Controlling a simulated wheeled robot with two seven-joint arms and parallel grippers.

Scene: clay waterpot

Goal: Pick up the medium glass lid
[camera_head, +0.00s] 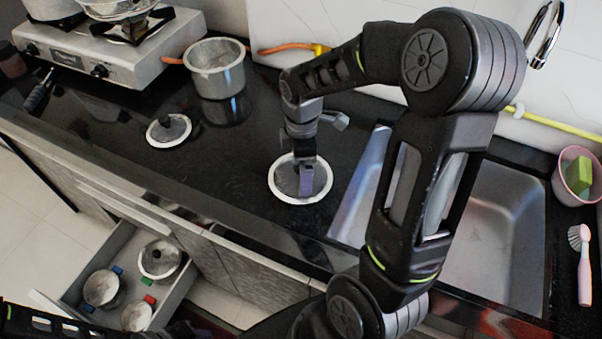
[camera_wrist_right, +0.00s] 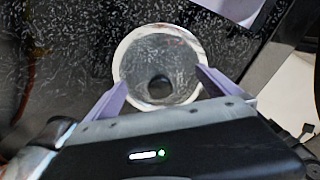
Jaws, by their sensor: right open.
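A round glass lid (camera_head: 279,184) with a white rim lies flat on the black counter, left of the sink. It also shows in the right wrist view (camera_wrist_right: 135,60), with a dark knob near its middle. My right gripper (camera_head: 307,188) is directly above this lid. In the wrist view its two purple fingers (camera_wrist_right: 162,80) are apart, one on each side of the lid's near part, with nothing held. A smaller glass lid (camera_head: 157,133) with a dark knob lies farther left. My left gripper is not in view; part of my left arm shows at the lower left.
A metal pot (camera_head: 216,80) stands behind the lids, beside a gas stove (camera_head: 110,60). The sink (camera_head: 500,225) is at right, with a pink cup (camera_head: 575,172) and brush (camera_head: 583,265) beyond. An open drawer (camera_head: 75,270) holds several pots below the counter.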

